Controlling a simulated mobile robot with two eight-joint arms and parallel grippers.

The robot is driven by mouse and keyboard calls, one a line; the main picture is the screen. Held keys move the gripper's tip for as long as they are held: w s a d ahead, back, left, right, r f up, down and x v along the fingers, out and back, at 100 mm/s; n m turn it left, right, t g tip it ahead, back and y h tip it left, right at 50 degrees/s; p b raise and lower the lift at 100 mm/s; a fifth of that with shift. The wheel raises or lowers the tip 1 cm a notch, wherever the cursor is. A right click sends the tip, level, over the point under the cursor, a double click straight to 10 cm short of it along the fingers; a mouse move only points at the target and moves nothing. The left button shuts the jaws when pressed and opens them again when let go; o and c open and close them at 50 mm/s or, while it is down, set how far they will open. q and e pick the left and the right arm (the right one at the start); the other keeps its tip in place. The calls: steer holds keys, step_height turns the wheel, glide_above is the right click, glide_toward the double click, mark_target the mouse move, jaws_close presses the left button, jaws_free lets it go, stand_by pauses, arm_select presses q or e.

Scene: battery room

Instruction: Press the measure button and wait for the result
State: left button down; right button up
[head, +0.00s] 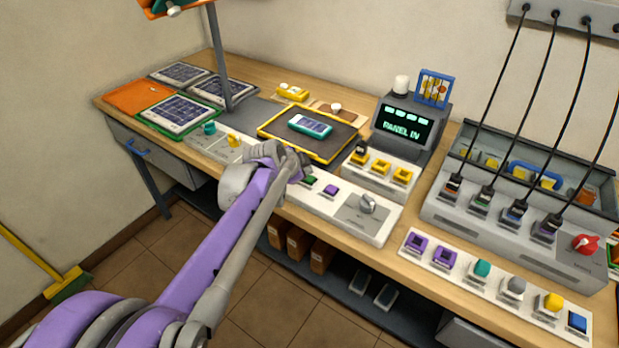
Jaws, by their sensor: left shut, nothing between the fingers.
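My left gripper (297,165) is shut and empty, over the left part of the white control strip (290,200) at the table's front. A green button (310,180) and a purple button (331,190) show just right of the gripper. A grey knob (367,203) is at the strip's right end. Their labels are too small to read, and my gripper and arm hide part of the strip. The display (402,126) reads "PANEL IN". A teal-edged panel (310,125) lies on the black, yellow-edged tray (279,143) behind the gripper. My right gripper is out of view.
Yellow connectors (381,167) sit on a block below the display. A grey cable unit (474,213) with hanging black cables stands at right, behind a strip of coloured buttons (482,269). A grey post (219,60) rises at the left. Several panels lie at the far left.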

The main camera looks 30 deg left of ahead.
mark_target(306, 181)
arm_select(q)
steer(key=shift+f, duration=0.1)
steer(key=shift+f, duration=0.3)
steer(key=shift+f, duration=0.35)
stand_by(0.5)
stand_by(0.3)
steer(key=shift+r+p, duration=0.6)
steer(key=shift+r, duration=0.15)
step_height(306, 181, up, 5)
steer(key=p, duration=0.4)
steer(key=shift+r, duration=0.1)
